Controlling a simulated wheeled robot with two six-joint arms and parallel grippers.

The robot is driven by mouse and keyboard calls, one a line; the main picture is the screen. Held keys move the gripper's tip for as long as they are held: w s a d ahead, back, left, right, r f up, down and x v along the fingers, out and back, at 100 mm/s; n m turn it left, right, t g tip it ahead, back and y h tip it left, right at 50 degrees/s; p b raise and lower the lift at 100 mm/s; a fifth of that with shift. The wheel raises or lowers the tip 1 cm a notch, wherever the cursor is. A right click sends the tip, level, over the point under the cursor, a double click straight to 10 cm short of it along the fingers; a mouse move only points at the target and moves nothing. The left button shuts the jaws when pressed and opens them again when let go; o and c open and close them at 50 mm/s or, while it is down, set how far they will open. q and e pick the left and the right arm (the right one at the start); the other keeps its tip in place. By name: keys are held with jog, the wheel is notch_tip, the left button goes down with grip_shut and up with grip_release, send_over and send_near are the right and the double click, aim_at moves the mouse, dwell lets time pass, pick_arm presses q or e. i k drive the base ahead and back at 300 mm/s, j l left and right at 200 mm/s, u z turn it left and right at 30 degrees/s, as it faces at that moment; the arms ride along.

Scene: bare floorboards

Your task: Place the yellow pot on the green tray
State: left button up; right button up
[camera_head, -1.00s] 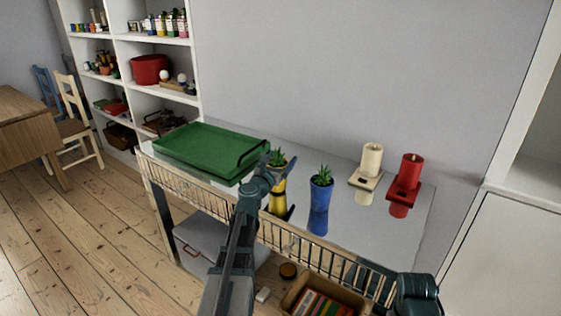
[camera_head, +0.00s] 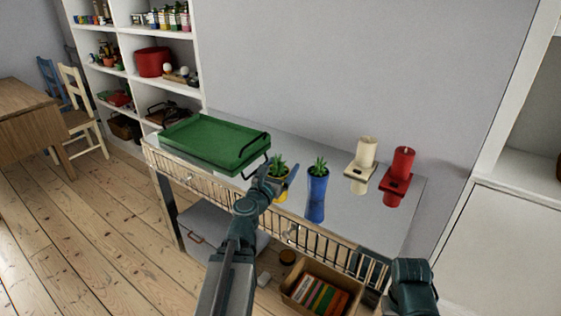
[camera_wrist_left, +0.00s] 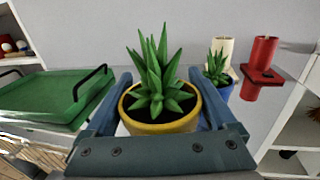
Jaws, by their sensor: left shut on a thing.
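The yellow pot (camera_head: 282,195) holds a spiky green plant and is partly hidden by my left gripper in the head view. My left gripper (camera_head: 280,182) is shut on it, with one finger on each side. In the left wrist view, the yellow pot (camera_wrist_left: 160,127) sits upright between the blue-grey fingers of the left gripper (camera_wrist_left: 163,100). I cannot tell whether its base touches the table. The green tray (camera_head: 208,143) lies at the left end of the glossy table, left of the pot; it also shows in the wrist view (camera_wrist_left: 40,97). My right gripper is out of view.
A blue pot (camera_head: 317,188) with a plant stands just right of the yellow pot. A cream candle (camera_head: 366,152) and a red candle (camera_head: 402,163) in holders stand farther right. The tray has a dark handle (camera_head: 256,147) facing the pot. A slatted rail (camera_head: 225,193) edges the table front.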

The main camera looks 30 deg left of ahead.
aim_at(213, 144)
jog(key=i+j, duration=0.1)
jog(key=j, duration=1.7)
jog(key=i+z, duration=0.05)
